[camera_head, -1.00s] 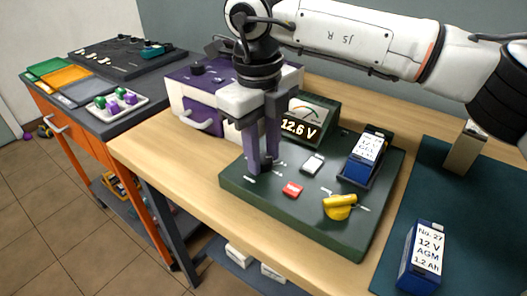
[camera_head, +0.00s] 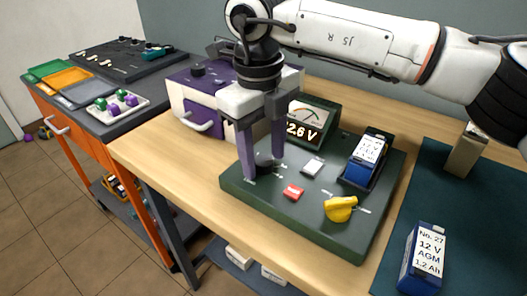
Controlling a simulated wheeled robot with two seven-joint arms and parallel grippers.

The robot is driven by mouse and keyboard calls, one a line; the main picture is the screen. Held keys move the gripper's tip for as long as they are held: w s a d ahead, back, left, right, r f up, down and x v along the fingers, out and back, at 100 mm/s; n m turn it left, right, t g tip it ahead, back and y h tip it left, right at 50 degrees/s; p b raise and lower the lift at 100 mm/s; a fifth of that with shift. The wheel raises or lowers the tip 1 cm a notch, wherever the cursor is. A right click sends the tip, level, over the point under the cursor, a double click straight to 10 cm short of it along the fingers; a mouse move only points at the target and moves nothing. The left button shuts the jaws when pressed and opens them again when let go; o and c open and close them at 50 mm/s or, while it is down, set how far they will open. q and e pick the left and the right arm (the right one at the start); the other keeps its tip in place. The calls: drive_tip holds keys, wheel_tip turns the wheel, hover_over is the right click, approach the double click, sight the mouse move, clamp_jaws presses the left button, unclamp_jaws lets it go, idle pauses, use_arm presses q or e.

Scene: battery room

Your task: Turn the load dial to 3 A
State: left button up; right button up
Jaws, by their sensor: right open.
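The load dial (camera_head: 265,161) is a dark round knob at the left end of the green test panel (camera_head: 240,194), with small white marks around it. My right gripper (camera_head: 262,169) points down over it, open, with one purple finger on each side of the knob. I cannot tell whether the fingers touch it. The fingers hide part of the dial, and its setting is not readable. The meter (camera_head: 313,121) behind shows "2.6 V", its left edge covered by the gripper. My left gripper is not in view.
On the panel are a red button (camera_head: 293,192), a pale switch (camera_head: 313,167), a yellow handle (camera_head: 341,208) and a blue battery (camera_head: 366,158) in a holder. Another battery (camera_head: 422,256) stands on the dark mat (camera_head: 478,215). A purple-and-white case (camera_head: 207,115) stands close behind the gripper.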

sight(261, 163)
wheel_tip(261, 163, up, 10)
drive_tip(key=shift+s+a+r+p, duration=0.2)
drive_tip(key=shift+p, duration=0.2)
